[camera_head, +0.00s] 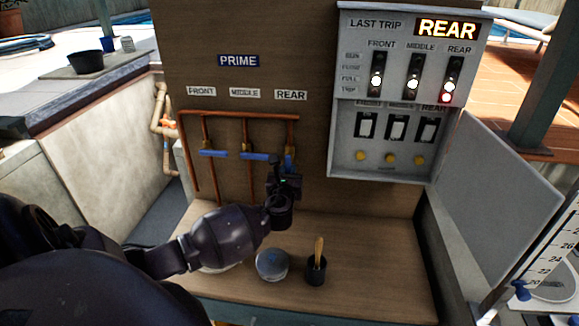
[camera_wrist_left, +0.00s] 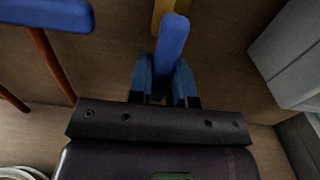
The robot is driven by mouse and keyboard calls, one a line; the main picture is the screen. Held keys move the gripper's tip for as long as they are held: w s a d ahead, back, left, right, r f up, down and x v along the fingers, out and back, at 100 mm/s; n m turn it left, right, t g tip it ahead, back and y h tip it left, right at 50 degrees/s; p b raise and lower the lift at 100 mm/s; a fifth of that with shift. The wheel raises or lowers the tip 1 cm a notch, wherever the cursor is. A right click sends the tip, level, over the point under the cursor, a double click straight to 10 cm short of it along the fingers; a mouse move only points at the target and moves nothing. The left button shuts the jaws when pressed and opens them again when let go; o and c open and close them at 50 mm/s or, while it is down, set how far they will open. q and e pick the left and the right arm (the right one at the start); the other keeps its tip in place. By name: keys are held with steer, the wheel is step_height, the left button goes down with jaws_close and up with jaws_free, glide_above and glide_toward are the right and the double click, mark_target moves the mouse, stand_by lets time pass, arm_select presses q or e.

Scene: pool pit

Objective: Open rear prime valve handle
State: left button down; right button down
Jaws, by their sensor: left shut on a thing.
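The rear prime valve (camera_head: 290,157) is under the REAR label on the wooden panel, with my left gripper (camera_head: 285,172) in front of its lower part. In the left wrist view the blue rear handle (camera_wrist_left: 171,42) runs lengthwise between the fingers of my left gripper (camera_wrist_left: 165,85), which are shut on it. A yellow valve part (camera_wrist_left: 163,10) shows behind the handle. The front handle (camera_head: 213,153) and middle handle (camera_head: 253,157) lie roughly level. The wrist view also shows a level blue handle (camera_wrist_left: 45,14), at an angle to the gripped one. My right gripper is not in view.
Copper pipes (camera_head: 240,114) frame the valves. A grey control box (camera_head: 405,100) with an open door (camera_head: 495,190) is to the right. A round lidded container (camera_head: 272,264) and a black cup with a brush (camera_head: 316,271) stand on the wooden bench below.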

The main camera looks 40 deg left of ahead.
arm_select(q)
steer(key=shift+s+a+f+m, duration=0.1)
steer(key=shift+m, duration=0.2)
steer(key=c, duration=1)
jaws_free()
steer(key=shift+c, duration=0.2)
steer(key=v, duration=1)
steer(key=shift+s+d, duration=0.3)
